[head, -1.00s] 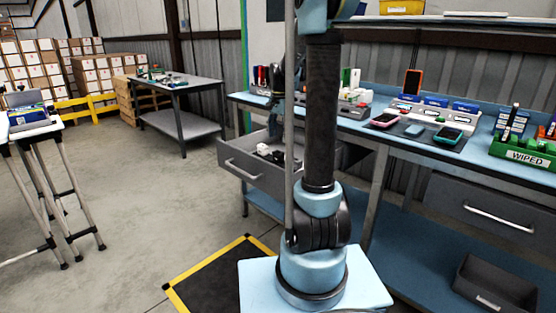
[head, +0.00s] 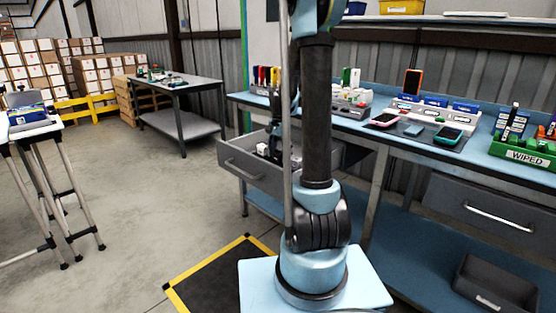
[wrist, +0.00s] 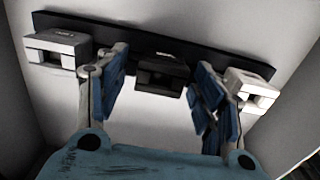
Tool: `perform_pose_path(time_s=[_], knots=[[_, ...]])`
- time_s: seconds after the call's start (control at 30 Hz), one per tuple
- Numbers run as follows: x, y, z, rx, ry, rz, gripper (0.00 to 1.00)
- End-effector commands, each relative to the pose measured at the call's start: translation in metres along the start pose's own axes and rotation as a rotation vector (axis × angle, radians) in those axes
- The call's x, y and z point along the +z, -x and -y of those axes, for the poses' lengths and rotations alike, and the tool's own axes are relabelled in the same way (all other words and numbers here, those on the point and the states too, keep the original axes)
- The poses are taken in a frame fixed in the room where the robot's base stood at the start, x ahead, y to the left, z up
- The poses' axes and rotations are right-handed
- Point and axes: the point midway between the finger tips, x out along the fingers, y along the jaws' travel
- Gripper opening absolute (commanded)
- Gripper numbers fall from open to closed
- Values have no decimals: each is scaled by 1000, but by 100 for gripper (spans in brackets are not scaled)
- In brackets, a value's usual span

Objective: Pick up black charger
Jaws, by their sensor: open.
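The black charger (wrist: 160,76) sits in the middle of a dark strip inside the open drawer in the wrist view. A pale charger (wrist: 56,50) is at its left and another pale charger (wrist: 250,90) at its right. My gripper (wrist: 158,88) is open, with one finger on each side of the black charger; I cannot tell whether they touch it.
The blue workbench (head: 385,135) above the drawer holds phones, a charging stand (head: 432,112) and a green bin (head: 525,152). The drawer's walls are close around my gripper. Open floor lies to the left, before a grey table (head: 180,85).

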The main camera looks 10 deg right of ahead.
Motion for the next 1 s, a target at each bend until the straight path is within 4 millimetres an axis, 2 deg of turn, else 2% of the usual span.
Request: perform_pose_path(time_s=[0.2,0.4,0.77,0.87,1.0], knots=[[0,0,0,0,0,0,59],[0,0,0,0,1,0,14],[1,2,1,0,2,0,13],[0,7,1,0,1,0,13],[0,24,0,0,1,0,13]])
